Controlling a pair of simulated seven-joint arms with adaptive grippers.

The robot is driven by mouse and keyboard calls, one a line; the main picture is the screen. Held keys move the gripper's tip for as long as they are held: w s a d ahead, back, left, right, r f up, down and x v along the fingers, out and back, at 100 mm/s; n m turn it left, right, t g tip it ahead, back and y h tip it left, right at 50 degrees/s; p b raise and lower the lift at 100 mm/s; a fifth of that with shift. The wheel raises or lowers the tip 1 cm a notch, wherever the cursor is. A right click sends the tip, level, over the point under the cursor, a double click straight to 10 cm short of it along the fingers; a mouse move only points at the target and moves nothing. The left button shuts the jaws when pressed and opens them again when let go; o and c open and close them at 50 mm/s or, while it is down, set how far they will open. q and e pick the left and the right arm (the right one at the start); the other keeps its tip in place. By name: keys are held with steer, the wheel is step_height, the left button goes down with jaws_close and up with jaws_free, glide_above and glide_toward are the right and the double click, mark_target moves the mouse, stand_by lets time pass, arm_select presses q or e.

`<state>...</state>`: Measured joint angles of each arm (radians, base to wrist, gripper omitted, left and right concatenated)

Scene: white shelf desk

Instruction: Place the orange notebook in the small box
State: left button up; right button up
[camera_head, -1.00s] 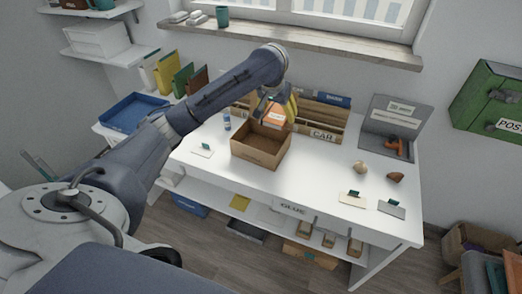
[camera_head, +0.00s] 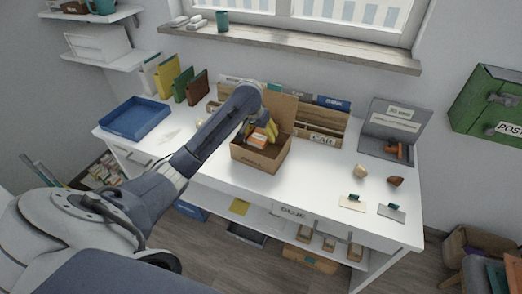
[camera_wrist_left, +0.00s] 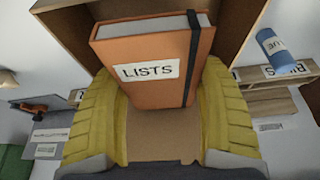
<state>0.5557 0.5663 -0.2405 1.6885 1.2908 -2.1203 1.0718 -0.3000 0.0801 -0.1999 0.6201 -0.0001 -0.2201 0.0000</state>
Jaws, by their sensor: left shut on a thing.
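The orange notebook (camera_wrist_left: 155,62) has a "LISTS" label and a dark elastic strap. In the left wrist view it sits between the two yellow fingers of my left gripper (camera_wrist_left: 160,115), which is shut on it. In the head view the notebook (camera_head: 258,139) is at the opening of the small cardboard box (camera_head: 257,160), within its walls as seen from above. Box walls also surround the notebook in the left wrist view (camera_wrist_left: 70,30). Whether the notebook touches the box floor is hidden. My left gripper (camera_head: 262,133) reaches down over the box. My right gripper is not in view.
A wooden organizer labelled "CAR" (camera_head: 322,138) stands behind the box. A blue tray (camera_head: 135,118) and upright folders (camera_head: 183,84) are at the left.

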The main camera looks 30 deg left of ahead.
mark_target(256, 138)
arm_select(q)
steer(key=shift+f, duration=4.7)
steer(key=shift+f, duration=0.15)
steer(key=o, duration=1.3)
steer(key=shift+r, duration=0.25)
steer(key=v, duration=1.1)
steer(key=shift+s+r, duration=0.2)
steer(key=shift+r, duration=0.15)
